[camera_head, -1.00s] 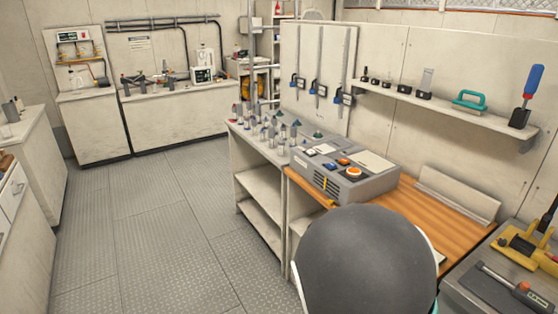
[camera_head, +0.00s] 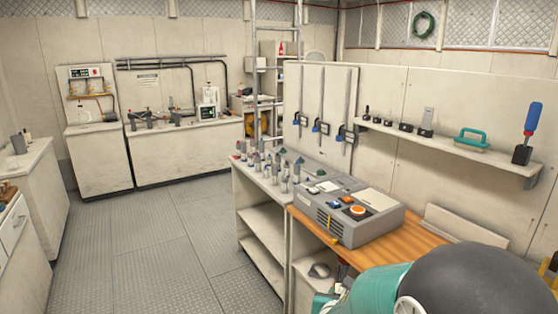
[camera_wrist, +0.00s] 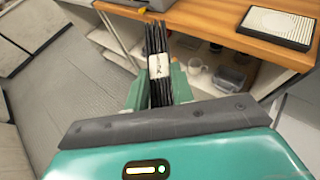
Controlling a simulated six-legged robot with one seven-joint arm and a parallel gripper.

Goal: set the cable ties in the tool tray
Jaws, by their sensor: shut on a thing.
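The cable ties (camera_wrist: 155,42) are a bundle of thin black strips with a white band around them, seen in the wrist view. My gripper (camera_wrist: 158,88) is shut on the bundle and holds it upright in the picture, with the strips sticking out past the green fingers. In the head view the gripper and the bundle are hidden; only part of my arm shows at the lower right. I cannot make out a tool tray for certain in either view.
A wooden-topped bench (camera_head: 375,238) carries a grey console (camera_head: 348,210). A steel-fitted side bench (camera_head: 262,178) holds several small items. A wall shelf (camera_head: 440,145) runs above. The floor at left is clear.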

